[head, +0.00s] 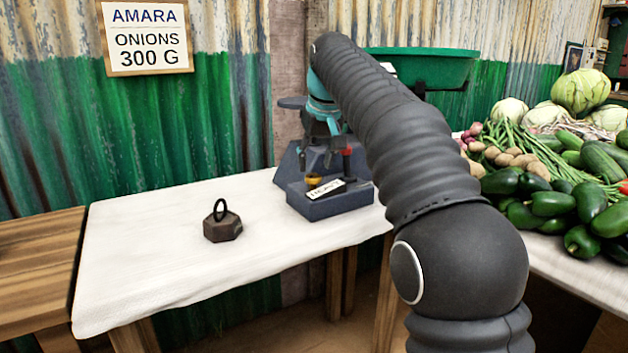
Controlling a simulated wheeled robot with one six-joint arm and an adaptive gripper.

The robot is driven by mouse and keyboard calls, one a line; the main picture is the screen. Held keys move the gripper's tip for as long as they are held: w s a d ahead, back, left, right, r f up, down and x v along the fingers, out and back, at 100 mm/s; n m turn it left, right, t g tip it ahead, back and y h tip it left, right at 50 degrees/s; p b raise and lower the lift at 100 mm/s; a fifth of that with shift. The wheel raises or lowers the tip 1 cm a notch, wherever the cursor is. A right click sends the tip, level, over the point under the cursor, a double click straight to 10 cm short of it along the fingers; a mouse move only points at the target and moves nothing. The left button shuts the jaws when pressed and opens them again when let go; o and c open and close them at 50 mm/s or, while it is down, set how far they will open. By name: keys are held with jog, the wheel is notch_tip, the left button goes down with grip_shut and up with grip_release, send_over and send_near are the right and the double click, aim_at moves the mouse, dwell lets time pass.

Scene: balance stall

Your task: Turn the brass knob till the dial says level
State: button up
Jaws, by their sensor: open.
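The brass knob (313,179) is a small yellow spot on the dark blue-grey balance (340,206) at the back of the white-covered table. A tilted white plate (327,189) with dark lettering sits just right of the knob. It is too small to read surely, and I cannot tell what the dial says. My gripper (322,142) points down above the balance, open, with its fingers over and apart from the knob. My arm and gripper hide much of the balance's upper part.
A dark six-sided weight with a ring (222,226) stands on the white table (160,240), left of the balance. A green pan (430,68) is behind my arm. Vegetables (550,185) crowd the right table. A sign (147,38) reads "AMARA ONIONS 300 G". The table's left part is clear.

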aim_at(314, 176)
jog(key=shift+b+x, duration=0.4)
jog(key=shift+x, duration=1.55)
jog(key=c, duration=0.9)
jog(key=shift+o, duration=0.2)
jog(key=shift+r+p, duration=0.1)
jog(key=shift+p, duration=0.2)
